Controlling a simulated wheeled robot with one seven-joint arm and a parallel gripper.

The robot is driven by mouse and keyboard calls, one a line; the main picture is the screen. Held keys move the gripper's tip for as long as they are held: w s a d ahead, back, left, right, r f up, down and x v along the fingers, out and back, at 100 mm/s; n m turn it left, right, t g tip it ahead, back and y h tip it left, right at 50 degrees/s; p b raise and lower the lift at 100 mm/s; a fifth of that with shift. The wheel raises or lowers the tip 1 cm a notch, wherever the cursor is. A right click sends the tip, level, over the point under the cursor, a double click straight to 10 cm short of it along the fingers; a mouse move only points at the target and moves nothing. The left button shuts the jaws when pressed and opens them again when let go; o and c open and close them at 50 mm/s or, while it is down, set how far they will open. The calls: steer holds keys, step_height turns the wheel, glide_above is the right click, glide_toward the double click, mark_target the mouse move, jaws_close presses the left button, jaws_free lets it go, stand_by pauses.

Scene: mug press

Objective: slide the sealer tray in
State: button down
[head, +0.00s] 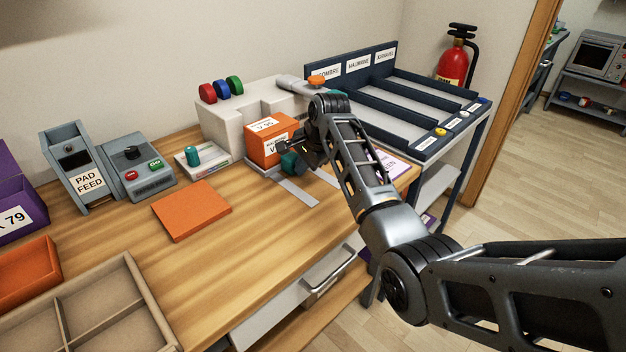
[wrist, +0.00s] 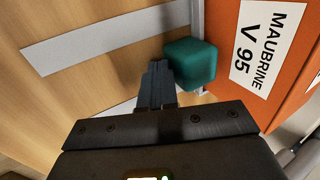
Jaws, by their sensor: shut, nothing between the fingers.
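The white sealer (head: 232,119) stands against the wall at the back of the wooden bench. An orange box (head: 262,148) labelled MAUBRINE V 95 sits at its front, on the sealer tray, which it mostly hides. The box also fills the right of the wrist view (wrist: 222,40). A teal knob (head: 290,163) sits at the box's front side; it also shows in the wrist view (wrist: 190,64). My gripper (wrist: 158,75) is shut and empty, its fingertips close beside the knob. I cannot tell whether they touch it. Pale metal rails (head: 298,192) run forward along the bench.
A dark blue sorting rack (head: 390,105) stands right of the sealer. Left are a button box (head: 140,172), a pad feeder (head: 82,178), a small device with a teal knob (head: 194,158) and an orange pad (head: 192,212). A divided tray (head: 90,310) lies front left. Bare bench lies ahead of the rails.

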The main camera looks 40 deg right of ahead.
steer(key=shift+w+f+b, duration=0.1)
steer(key=shift+w+b, duration=0.35)
steer(key=shift+w, duration=0.45)
steer(key=shift+s+r+p, duration=0.25)
steer(key=shift+s+p, duration=0.7)
steer(key=shift+p, duration=0.3)
steer(key=shift+s+p, duration=0.55)
steer(key=shift+s, duration=0.15)
step_height(320, 180, up, 9)
steer(key=p, duration=0.8)
steer(key=shift+f, duration=0.15)
